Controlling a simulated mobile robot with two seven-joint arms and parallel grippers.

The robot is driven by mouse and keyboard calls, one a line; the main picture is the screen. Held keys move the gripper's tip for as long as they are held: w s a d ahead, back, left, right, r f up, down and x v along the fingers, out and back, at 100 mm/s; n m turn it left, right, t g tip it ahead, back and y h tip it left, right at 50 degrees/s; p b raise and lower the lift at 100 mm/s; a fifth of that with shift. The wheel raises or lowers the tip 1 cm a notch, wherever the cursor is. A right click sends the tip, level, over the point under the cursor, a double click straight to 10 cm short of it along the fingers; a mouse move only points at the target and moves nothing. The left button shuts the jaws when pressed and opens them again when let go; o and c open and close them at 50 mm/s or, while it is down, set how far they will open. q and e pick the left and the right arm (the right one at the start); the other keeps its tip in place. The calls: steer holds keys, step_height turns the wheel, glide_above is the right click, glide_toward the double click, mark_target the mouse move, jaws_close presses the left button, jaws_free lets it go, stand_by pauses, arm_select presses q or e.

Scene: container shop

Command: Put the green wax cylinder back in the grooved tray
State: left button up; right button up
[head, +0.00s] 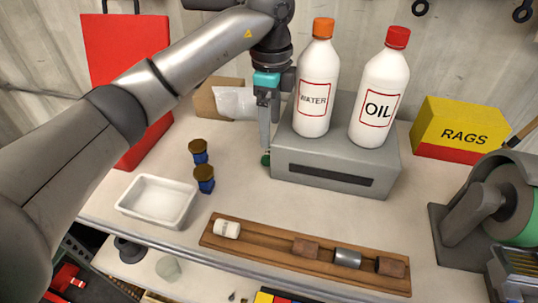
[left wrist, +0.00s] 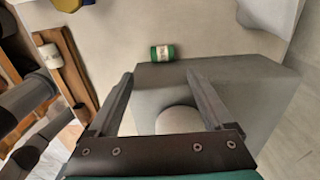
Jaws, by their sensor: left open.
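The green wax cylinder (head: 265,160) is mostly hidden behind my left fingers in the head view, at the left edge of the grey box. In the left wrist view the cylinder (left wrist: 162,52) lies on its side with a pale label, by the box edge, beyond the fingertips. My left gripper (head: 266,145) points down with nothing between its fingers; in the left wrist view the gripper (left wrist: 160,80) is open. The grooved tray (head: 270,240) at the front holds a white cylinder (head: 227,229), a grey one (head: 347,258) and two brown pieces. My right gripper is not in view.
The grey box (head: 335,160) carries a WATER bottle (head: 316,85) and an OIL bottle (head: 380,85), close to my left gripper. A white bin (head: 157,200) and two blue-and-brown pieces stand left. Bench between box and tray is clear.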

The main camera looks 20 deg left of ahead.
arm_select(q)
step_height(320, 180, down, 3)
steer(key=shift+r, duration=0.1)
steer(key=shift+w+a+f+p, duration=0.15)
steer(key=shift+f+p, duration=0.4)
steer(key=shift+f, duration=0.8)
steer(key=shift+w+a+f+p, duration=0.1)
steer(key=shift+f+p, duration=0.45)
steer(key=shift+f, duration=0.8)
jaws_close()
